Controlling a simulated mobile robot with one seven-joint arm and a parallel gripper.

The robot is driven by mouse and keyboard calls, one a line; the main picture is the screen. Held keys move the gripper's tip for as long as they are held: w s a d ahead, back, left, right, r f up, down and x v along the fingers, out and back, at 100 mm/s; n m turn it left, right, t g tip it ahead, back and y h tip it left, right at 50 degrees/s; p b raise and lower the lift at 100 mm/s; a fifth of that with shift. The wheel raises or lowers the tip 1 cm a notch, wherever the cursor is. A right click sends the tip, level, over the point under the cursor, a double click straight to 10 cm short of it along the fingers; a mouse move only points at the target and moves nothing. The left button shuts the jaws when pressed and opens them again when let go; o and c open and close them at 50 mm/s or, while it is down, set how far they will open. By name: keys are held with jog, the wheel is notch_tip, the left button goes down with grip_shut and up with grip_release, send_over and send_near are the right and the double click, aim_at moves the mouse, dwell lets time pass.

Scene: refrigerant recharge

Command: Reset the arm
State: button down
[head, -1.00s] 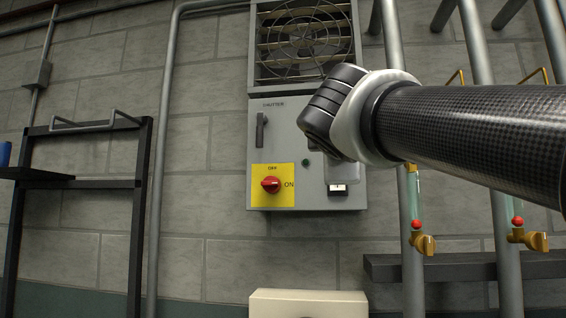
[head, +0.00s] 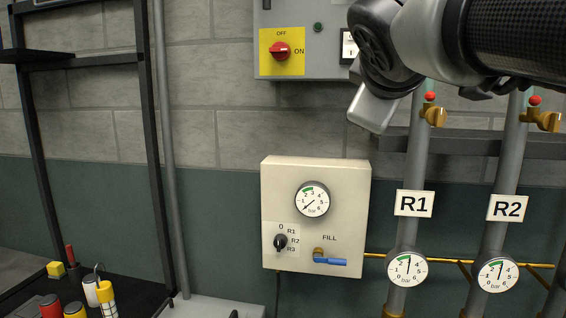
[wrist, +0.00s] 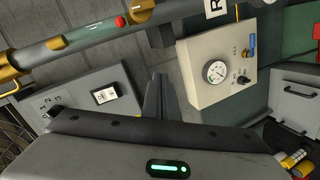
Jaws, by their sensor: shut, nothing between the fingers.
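My arm reaches in from the upper right of the head view, with its dark joint and light grey end in front of the wall. In the wrist view my gripper (wrist: 159,80) points up the picture, its two dark fingers together with nothing between them. It appears clear of the nearby boxes. In the head view the fingers cannot be made out.
A cream fill box (head: 343,185) has a gauge, selector knob and blue-handled valve (head: 331,261). Above it hangs a grey control box (head: 327,62) with a red rotary switch (head: 280,51). Pipes R1 (head: 415,170) and R2 (head: 508,170) stand right. Bottles (head: 104,298) sit lower left.

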jog(key=s+f+m+g+y+p, duration=0.1)
jog(key=s+f+m+g, duration=0.1)
jog(key=s+f, duration=0.4)
jog(key=s+a+f+m+g+y+p, duration=0.1)
jog(key=s+f+m+g, duration=0.2)
jog(key=f, duration=0.9)
jog(key=s+f+m+g+y+p, duration=0.1)
jog(key=s+f+m+g+p, duration=0.1)
jog(key=s+f+m, duration=0.3)
jog(key=s+f+g, duration=0.1)
jog(key=s+f, duration=0.3)
jog(key=f, duration=0.1)
jog(key=shift+a+y, duration=0.2)
jog(key=shift+y, duration=0.2)
